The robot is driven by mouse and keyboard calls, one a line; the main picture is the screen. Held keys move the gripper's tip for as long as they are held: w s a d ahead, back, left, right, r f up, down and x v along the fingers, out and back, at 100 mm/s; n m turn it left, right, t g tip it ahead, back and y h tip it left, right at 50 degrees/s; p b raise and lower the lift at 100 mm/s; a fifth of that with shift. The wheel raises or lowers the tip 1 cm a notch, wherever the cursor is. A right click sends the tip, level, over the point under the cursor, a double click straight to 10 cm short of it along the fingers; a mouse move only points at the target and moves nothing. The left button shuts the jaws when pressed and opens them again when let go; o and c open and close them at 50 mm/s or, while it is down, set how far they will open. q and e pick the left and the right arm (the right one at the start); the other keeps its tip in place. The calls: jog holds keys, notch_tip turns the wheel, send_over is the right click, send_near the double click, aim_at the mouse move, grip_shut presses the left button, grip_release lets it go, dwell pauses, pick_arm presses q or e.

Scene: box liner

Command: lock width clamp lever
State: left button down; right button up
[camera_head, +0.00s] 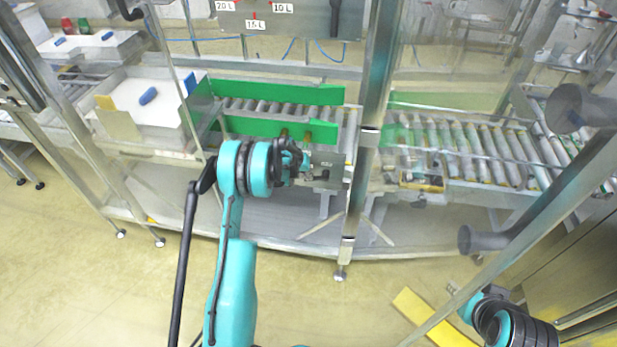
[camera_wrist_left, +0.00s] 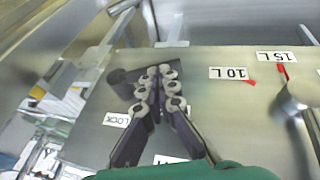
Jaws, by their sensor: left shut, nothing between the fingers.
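The dark clamp lever (camera_wrist_left: 122,82) shows in the left wrist view on a grey metal panel (camera_wrist_left: 225,115), beside a white LOCK label (camera_wrist_left: 117,119). My left gripper (camera_wrist_left: 158,92) is shut and empty, with its fingertips over the right part of the lever. I cannot tell whether they touch it. In the head view, my left gripper (camera_head: 298,162) is at the small metal panel (camera_head: 328,172) at the front end of the roller conveyor. The lever cannot be made out there. My right arm shows at the lower right; its fingers cannot be made out.
Green guide rails (camera_head: 285,93) flank the conveyor rollers behind the left gripper. A metal post (camera_head: 369,140) stands right of the panel. An open white box (camera_head: 145,115) is at the left. Labels 10 L (camera_wrist_left: 233,73) and 15 L (camera_wrist_left: 277,57) mark the panel. A yellow strip (camera_head: 430,318) lies on the floor.

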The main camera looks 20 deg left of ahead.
pick_arm(q)
notch_tip(320, 180, down, 7)
jog(key=d+t+h+b, duration=0.1)
jog(key=d+h+b, duration=0.1)
jog(key=b, duration=0.7)
jog(key=shift+w+d+n+h, duration=0.2)
jog(key=shift+w+n+h, duration=0.15)
jog(key=shift+h, duration=0.25)
jog(key=shift+f+b, duration=0.15)
jog(key=shift+b, duration=0.15)
jog(key=shift+s, duration=0.1)
jog(key=v, duration=1.2)
jog(key=shift+d, duration=0.15)
